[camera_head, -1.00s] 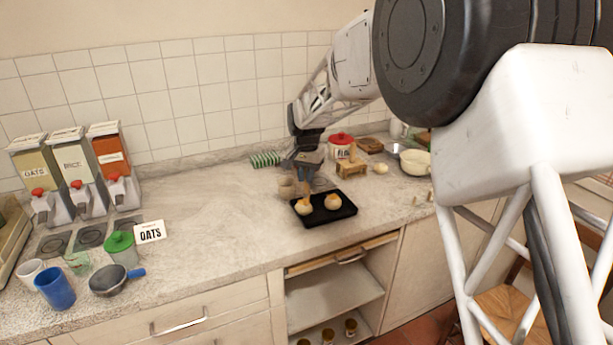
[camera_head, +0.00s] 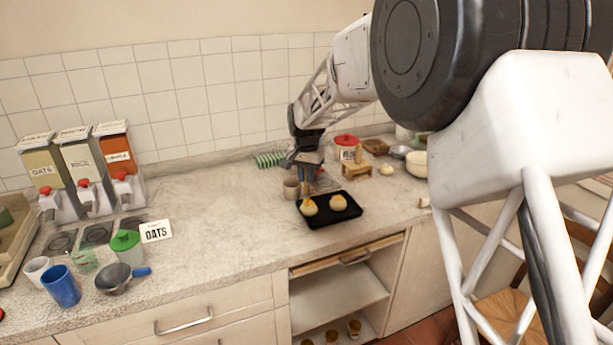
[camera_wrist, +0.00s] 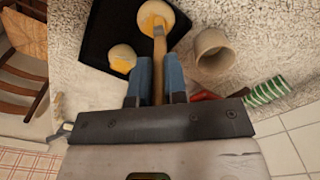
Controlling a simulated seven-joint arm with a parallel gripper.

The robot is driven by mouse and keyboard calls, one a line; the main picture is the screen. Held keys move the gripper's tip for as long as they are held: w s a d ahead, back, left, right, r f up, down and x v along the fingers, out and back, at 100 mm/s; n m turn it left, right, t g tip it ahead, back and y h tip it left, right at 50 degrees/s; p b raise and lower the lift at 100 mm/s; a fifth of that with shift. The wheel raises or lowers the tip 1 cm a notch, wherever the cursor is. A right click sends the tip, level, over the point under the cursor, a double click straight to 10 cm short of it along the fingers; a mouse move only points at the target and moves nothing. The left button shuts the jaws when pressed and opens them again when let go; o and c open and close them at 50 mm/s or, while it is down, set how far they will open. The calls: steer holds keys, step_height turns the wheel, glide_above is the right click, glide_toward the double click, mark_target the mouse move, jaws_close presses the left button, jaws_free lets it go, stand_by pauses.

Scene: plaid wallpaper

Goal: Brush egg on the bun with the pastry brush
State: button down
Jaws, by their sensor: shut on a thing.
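The brush's far end meets the left bun (camera_head: 309,207), which shows yellow on top in the wrist view (camera_wrist: 150,14); the bristles are hard to make out. A second bun (camera_head: 338,202) sits to its right and has a yellow patch in the wrist view (camera_wrist: 122,58). Both buns rest on a black tray (camera_head: 335,217).
A beige cup (camera_head: 291,187) stands close beside the tray and gripper. A wooden stand (camera_head: 356,170), a red-lidded jar (camera_head: 346,145) and a pale bowl (camera_head: 416,163) are behind to the right. The counter left of the cup is clear up to the dispensers (camera_head: 85,165).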

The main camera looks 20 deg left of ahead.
steer(key=shift+d, duration=0.9)
steer(key=shift+a, duration=0.1)
steer(key=shift+a, duration=0.8)
steer(key=shift+d, duration=0.2)
stand_by(0.3)
steer(key=shift+d+f, duration=0.1)
steer(key=shift+d, duration=0.65)
